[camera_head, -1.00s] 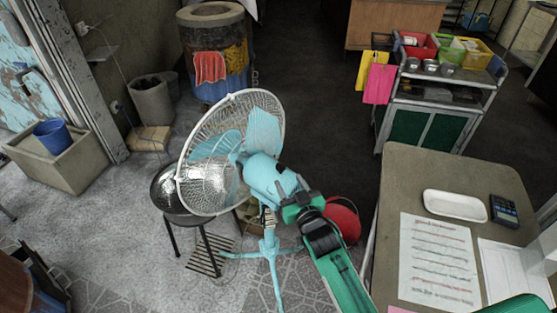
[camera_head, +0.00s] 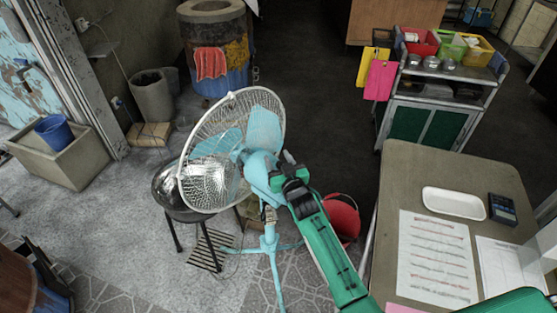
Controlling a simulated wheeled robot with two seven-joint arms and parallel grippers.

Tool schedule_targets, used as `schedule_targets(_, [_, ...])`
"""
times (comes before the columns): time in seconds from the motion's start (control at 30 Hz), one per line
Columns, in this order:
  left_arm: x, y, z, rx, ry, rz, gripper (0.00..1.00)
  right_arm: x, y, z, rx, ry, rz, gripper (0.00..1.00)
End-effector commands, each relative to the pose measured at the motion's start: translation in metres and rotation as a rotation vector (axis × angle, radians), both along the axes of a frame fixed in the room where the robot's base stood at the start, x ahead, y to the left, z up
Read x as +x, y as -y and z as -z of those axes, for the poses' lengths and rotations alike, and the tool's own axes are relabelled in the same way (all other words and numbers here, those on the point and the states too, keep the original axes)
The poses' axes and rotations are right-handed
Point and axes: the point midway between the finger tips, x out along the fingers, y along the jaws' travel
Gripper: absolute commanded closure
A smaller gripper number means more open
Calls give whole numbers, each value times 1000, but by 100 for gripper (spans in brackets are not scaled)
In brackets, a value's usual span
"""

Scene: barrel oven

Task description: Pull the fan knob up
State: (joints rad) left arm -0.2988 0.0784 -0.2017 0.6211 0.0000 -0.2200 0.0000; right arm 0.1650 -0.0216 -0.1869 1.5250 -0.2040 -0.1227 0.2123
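The light-blue standing fan (camera_head: 262,172) with its round white wire cage (camera_head: 213,150) stands in the middle of the view, cage facing left. My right gripper (camera_head: 286,178) is at the rear of the fan's motor housing, its arm coming in from the lower right. It overlaps the housing's back end in the picture; I cannot tell whether it touches. A small grey piece shows just above the gripper; I cannot tell whether it is the knob or a fingertip. The fan knob is not clearly visible, and the fingers' opening is hidden. My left gripper is not in view.
A table (camera_head: 395,180) with a white tray (camera_head: 455,203), calculator and papers stands at the right. A red bucket (camera_head: 342,218) is behind my arm. A cart (camera_head: 430,125) stands at the back right.

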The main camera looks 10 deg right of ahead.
Motion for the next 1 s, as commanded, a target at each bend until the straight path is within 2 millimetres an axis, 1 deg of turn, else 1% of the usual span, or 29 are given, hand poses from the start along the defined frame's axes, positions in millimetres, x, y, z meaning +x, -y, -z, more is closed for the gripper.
schedule_targets(0.03, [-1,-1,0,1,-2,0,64,0,0,0,0,0,0,61])
schedule_targets(0.23, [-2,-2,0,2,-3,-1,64,0,0,0,0,0,0,100])
schedule_targets(0.37, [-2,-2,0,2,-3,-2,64,0,0,0,0,0,0,100])
schedule_targets(0.6, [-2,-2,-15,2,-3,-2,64,0,0,-17,0,0,0,100])
schedule_targets(0.9, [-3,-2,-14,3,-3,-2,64,0,0,-18,1,4,0,100])
schedule_targets(0.93, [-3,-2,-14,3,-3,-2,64,0,0,-18,1,5,0,67])
schedule_targets(1.0, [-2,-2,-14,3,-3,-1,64,0,0,-18,1,4,0,53])
